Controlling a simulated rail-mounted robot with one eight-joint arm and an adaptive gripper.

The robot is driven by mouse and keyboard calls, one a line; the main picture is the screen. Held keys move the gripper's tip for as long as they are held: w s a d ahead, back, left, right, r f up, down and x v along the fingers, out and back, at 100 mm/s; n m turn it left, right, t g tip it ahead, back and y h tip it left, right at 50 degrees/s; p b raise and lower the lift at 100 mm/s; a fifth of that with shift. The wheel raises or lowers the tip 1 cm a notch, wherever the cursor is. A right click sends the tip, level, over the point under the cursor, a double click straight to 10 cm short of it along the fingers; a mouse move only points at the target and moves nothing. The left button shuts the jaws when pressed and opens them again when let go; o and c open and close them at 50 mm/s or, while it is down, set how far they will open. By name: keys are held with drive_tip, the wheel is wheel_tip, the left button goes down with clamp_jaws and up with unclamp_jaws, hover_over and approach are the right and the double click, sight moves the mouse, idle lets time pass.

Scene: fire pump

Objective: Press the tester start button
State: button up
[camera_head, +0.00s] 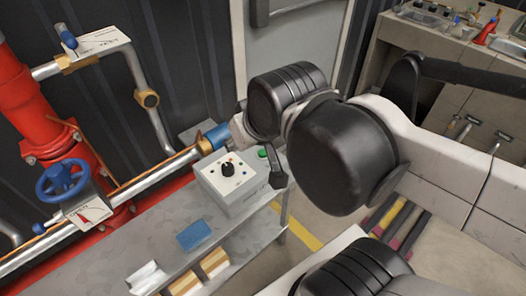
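The tester (230,187) is a pale grey box on the metal bench. Its top panel has a black knob (228,168) in the middle. A small green button (263,153) shows near the panel's far right corner; I cannot read any label on it. My gripper (277,180) is a dark shape pointing down at the right side of the tester, close to the green button. My black arm joints hide most of the gripper. I cannot tell whether it touches the box or whether its fingers are apart.
The grey bench (155,235) holds a blue pad (194,236). A silver pipe with a blue and brass end (212,138) runs just left of the tester. A red pipe (35,110) and blue handwheel (62,180) stand at left. A sink counter (440,60) is at back right.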

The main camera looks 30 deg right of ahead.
clamp_jaws()
drive_tip(key=shift+w, duration=0.1)
idle(1.0)
